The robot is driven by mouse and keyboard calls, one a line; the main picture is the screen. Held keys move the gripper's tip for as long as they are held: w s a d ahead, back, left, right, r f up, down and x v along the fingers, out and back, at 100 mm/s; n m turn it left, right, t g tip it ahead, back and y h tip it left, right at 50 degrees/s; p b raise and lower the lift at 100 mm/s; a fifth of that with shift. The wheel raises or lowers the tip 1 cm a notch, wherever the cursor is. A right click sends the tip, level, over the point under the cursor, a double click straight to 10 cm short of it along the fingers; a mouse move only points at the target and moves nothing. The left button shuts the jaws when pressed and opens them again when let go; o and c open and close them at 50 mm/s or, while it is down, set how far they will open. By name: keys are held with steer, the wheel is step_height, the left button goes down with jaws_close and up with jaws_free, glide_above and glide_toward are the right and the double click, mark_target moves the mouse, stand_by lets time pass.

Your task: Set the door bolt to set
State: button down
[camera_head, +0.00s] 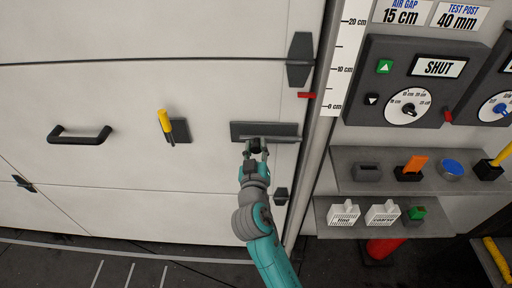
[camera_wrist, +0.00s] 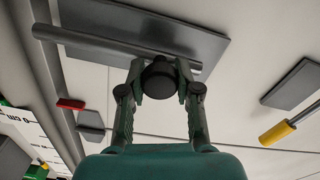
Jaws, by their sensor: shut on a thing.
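The door bolt's dark grey plate (camera_head: 281,129) is fixed to the white door, near its right edge; in the wrist view the plate (camera_wrist: 178,31) fills the upper part. A grey bolt rod (camera_wrist: 90,41) runs along the plate, and its end sticks out past the plate on the door-edge side. A round black knob (camera_wrist: 159,80) sits on the rod. My gripper (camera_head: 257,149) is shut on this knob, with one finger on each side in the wrist view (camera_wrist: 158,82). The fingers partly hide the knob in the head view.
Left of the bolt are a yellow-handled lever (camera_head: 166,121) and a black pull handle (camera_head: 79,136). A red tab (camera_head: 306,95) and black hinge-like fittings (camera_head: 300,60) are near the door edge. A grey shelf (camera_head: 343,182) with small items and a dial panel (camera_head: 378,99) stand right.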

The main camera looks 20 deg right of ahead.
steer(key=shift+s+d, duration=0.3)
steer(key=shift+d, duration=0.55)
steer(key=shift+s+d, duration=0.25)
steer(key=shift+d, duration=0.6)
steer(key=shift+s+d, duration=0.3)
steer(key=shift+d, duration=0.55)
steer(key=c, duration=0.8)
jaws_free()
steer(key=shift+d, duration=0.15)
glide_toward(275, 140)
steer(key=v, duration=0.5)
steer(key=shift+s, duration=0.1)
steer(key=shift+f, duration=0.1)
